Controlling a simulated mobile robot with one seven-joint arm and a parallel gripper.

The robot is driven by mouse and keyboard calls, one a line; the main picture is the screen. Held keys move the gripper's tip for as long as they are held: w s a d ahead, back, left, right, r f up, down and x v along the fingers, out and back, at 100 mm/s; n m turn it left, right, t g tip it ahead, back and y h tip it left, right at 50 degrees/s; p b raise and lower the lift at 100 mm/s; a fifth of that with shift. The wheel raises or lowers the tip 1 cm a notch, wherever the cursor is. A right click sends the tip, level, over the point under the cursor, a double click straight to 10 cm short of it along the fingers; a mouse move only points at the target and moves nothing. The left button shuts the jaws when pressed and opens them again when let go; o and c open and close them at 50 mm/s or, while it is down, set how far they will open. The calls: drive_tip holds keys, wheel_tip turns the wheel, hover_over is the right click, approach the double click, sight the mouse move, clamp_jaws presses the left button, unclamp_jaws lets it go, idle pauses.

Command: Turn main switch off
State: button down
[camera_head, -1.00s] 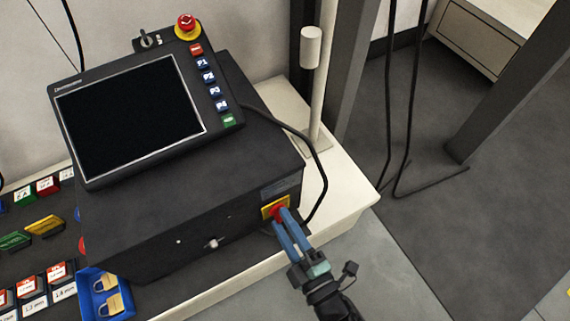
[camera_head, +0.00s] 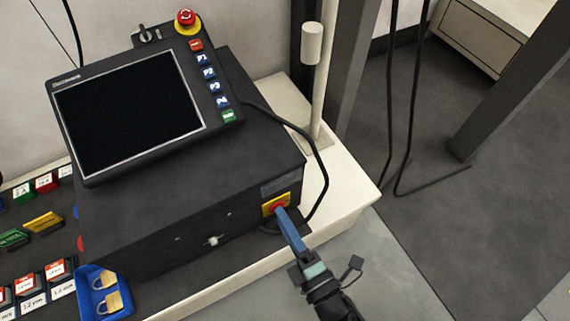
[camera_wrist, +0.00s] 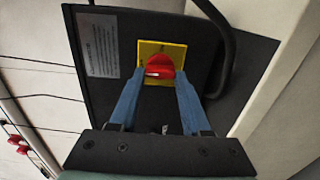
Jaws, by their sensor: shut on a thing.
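The main switch is a red rotary knob (camera_wrist: 160,68) on a yellow plate (camera_wrist: 172,51), on the end face of the black control box (camera_head: 170,215). In the head view the yellow plate (camera_head: 269,207) shows at the box's lower right, with the knob mostly hidden behind my fingers. My gripper (camera_head: 281,211) reaches it from the lower right, its blue fingers at the knob. In the wrist view my gripper (camera_wrist: 161,74) has one finger at each side of the knob and is shut on it. The exact contact is partly hidden.
A black cable (camera_head: 322,165) loops beside the switch. A tilted screen panel (camera_head: 130,110) with a red emergency stop (camera_head: 186,18) sits on the box. A blue tray (camera_head: 88,293) with padlocks stands at lower left. A white post (camera_head: 318,80) rises behind the cable. Floor at right is open.

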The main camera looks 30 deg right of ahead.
drive_tip(key=shift+s, duration=0.1)
drive_tip(key=shift+c, duration=1.8)
unclamp_jaws()
drive_tip(key=s+p, duration=0.3)
drive_tip(key=s, duration=1)
